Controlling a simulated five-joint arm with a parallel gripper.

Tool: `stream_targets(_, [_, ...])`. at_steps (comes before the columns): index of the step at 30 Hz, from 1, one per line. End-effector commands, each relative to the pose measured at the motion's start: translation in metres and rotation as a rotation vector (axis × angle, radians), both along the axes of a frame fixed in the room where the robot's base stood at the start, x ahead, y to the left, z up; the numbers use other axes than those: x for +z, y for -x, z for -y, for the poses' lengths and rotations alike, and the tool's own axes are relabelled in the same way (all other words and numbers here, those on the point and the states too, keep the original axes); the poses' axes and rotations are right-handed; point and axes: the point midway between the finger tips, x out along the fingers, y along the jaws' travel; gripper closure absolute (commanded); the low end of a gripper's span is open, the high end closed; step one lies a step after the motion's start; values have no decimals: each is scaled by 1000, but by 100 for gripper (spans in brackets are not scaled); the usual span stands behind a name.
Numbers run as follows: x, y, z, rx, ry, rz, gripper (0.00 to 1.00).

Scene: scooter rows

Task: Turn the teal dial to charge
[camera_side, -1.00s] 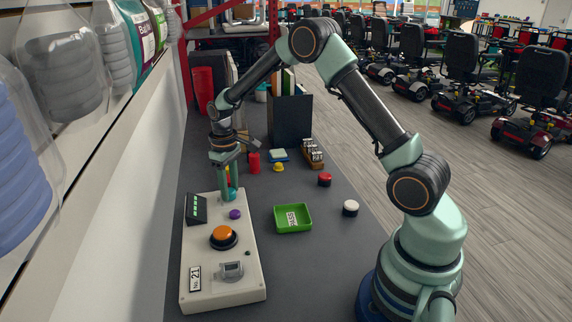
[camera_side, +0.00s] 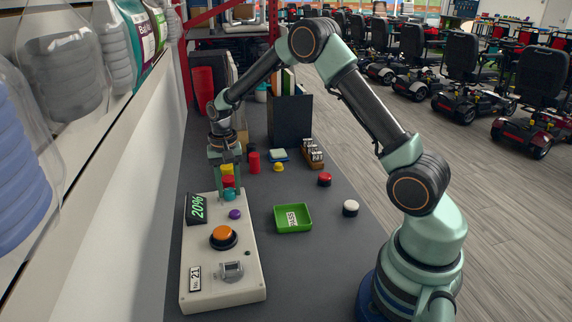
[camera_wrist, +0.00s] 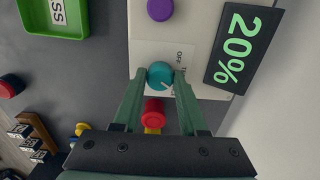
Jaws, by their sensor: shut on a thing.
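The teal dial (camera_side: 229,194) sits at the far end of the white control panel (camera_side: 196,271). My gripper (camera_side: 229,189) points down and is shut on the dial. In the wrist view the teal dial (camera_wrist: 160,74) is between my two fingertips (camera_wrist: 160,77), with a white pointer line angled to the lower right. The word OFF shows beside it; another label is mostly hidden by a finger. The display (camera_side: 196,209) on the panel reads 20% in green, also clear in the wrist view (camera_wrist: 239,45).
A purple knob (camera_side: 235,214), orange button (camera_side: 223,233) and metal switch (camera_side: 231,270) share the panel. A green tray (camera_side: 293,219) marked PASS lies to its right. A red cylinder (camera_side: 254,162) stands beyond.

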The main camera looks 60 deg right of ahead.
Motion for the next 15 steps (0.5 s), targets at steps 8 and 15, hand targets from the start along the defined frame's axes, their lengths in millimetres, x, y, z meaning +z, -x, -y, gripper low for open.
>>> stream_targets(8, [3, -1, 0, -144, 1, 2, 100])
stream_targets(15, [3, -1, 0, -196, 0, 3, 100])
